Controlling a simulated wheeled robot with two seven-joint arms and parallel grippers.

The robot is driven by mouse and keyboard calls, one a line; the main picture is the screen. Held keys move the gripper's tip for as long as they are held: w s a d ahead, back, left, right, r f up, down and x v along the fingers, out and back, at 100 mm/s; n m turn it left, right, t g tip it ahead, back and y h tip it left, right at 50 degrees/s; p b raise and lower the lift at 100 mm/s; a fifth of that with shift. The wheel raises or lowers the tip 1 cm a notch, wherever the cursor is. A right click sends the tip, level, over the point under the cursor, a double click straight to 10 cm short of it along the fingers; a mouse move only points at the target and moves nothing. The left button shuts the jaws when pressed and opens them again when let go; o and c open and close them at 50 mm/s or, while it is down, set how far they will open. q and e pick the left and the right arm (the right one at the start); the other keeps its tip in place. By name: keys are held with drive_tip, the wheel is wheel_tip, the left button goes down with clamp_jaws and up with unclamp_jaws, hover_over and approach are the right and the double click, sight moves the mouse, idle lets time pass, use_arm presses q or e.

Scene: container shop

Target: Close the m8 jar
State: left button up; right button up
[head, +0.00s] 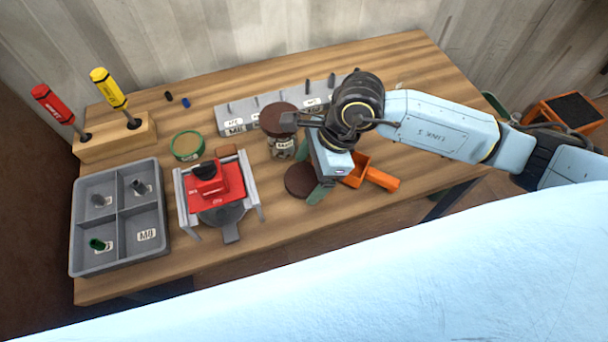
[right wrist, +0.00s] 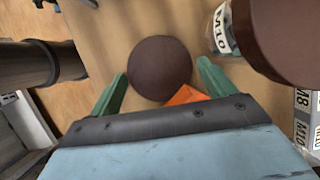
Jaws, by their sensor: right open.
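A round brown lid (head: 300,180) lies flat on the workbench; it also shows in the right wrist view (right wrist: 160,68). Behind it stands a clear jar (head: 282,147) with a brown lid (head: 279,119) on top. In the right wrist view this jar's label (right wrist: 221,28) reads M10. I cannot make out an open M8 jar; the right arm hides part of the bench. My right gripper (head: 312,170) is open and empty, its green fingers on either side of the loose lid in the wrist view, apart from it. My left gripper is not in view.
An orange scoop-like bin (head: 372,174) lies right of the lid. A red and grey fixture (head: 217,190), a grey divided tray (head: 120,262) and a green-rimmed tin (head: 187,146) stand left. A grey labelled rack (head: 235,113) is behind.

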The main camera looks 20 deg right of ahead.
drive_tip(key=c, duration=0.7)
drive_tip(key=shift+s+a+r, duration=0.2)
drive_tip(key=shift+s+r, duration=0.2)
drive_tip(key=shift+r, duration=0.05)
drive_tip(key=s+a+r, duration=0.2)
drive_tip(key=s, duration=0.2)
drive_tip(key=s+a+r, duration=0.1)
drive_tip(key=s+r, duration=0.1)
drive_tip(key=s, duration=0.2)
drive_tip(key=s+a+r, duration=0.2)
drive_tip(key=s+r, duration=0.1)
drive_tip(key=s, duration=0.1)
drive_tip(key=shift+a, duration=0.35)
drive_tip(key=shift+w, duration=0.1)
